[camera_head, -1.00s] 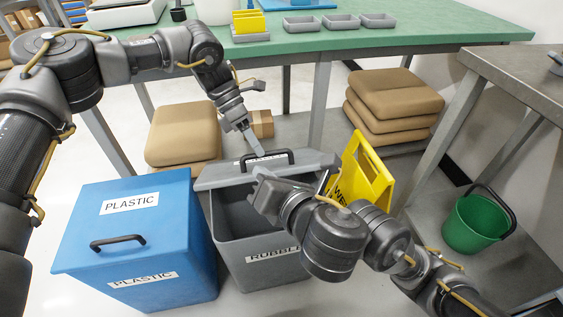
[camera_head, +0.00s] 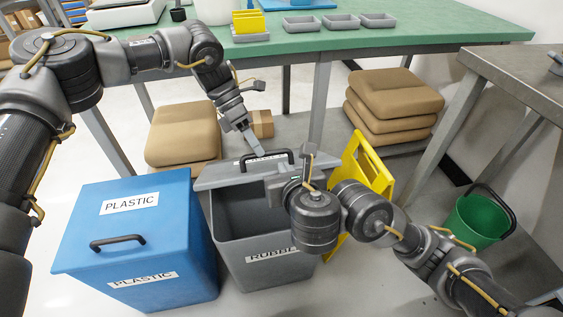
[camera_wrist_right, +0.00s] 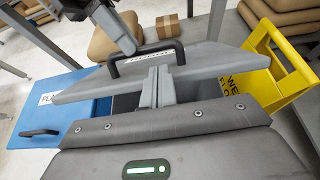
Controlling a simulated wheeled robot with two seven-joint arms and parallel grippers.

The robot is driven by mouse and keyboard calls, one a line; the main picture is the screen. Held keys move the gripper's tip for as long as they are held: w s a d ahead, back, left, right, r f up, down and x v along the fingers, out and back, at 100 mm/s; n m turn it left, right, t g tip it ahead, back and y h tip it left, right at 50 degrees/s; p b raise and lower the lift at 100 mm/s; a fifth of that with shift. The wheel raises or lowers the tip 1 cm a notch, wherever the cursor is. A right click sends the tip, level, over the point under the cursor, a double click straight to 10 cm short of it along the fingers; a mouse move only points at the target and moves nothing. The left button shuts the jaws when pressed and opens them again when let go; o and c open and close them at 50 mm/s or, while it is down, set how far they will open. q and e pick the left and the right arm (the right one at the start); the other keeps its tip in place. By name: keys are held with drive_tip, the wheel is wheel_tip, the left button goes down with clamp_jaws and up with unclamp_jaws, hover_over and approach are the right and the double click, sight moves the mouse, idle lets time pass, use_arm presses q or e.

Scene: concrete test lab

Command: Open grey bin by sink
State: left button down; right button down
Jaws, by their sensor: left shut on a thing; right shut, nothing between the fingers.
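The grey bin (camera_head: 262,248) stands next to the blue bin, with a "RUBB…" label on its front, partly covered by my right arm. Its grey lid (camera_head: 218,174) is raised at the back and tilted, so the dark inside shows at the front. My left gripper (camera_head: 255,148) is shut on the lid's black handle (camera_head: 283,155), reaching down from behind. The handle also shows in the right wrist view (camera_wrist_right: 148,58). My right gripper (camera_wrist_right: 157,76) is shut and empty, its fingers over the bin's opening, close to the lid. Whether they touch it I cannot tell.
A blue bin (camera_head: 140,245) labelled "PLASTIC" is shut on the left. A yellow wet-floor sign (camera_head: 372,165) stands close right of the grey bin. A green bucket (camera_head: 474,222) is under the metal counter (camera_head: 520,80). A green table (camera_head: 420,35) stands behind, with brown cushions (camera_head: 395,105) below.

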sight(278, 153)
use_arm(q)
drive_tip(key=shift+w+a+f, duration=0.15)
drive_tip(key=shift+a+f, duration=0.05)
drive_tip(key=shift+f, duration=0.05)
use_arm(e)
drive_tip(key=shift+x, duration=2.1)
drive_tip(key=shift+w+a+r, duration=0.2)
drive_tip(key=shift+w+r, duration=0.3)
drive_tip(key=shift+r, duration=0.1)
use_arm(q)
drive_tip(key=c, duration=1.9)
unclamp_jaws()
drive_tip(key=o, duration=0.5)
drive_tip(key=shift+w+f, duration=0.1)
drive_tip(key=shift+c, duration=0.2)
use_arm(e)
drive_tip(key=shift+w+f, duration=0.1)
drive_tip(key=shift+w, duration=0.05)
use_arm(q)
drive_tip(key=shift+d, duration=0.1)
drive_tip(key=shift+r, duration=0.3)
drive_tip(key=v, duration=1.1)
drive_tip(key=shift+a+r, duration=0.2)
drive_tip(key=shift+r, duration=0.15)
use_arm(e)
drive_tip(key=shift+f, duration=0.1)
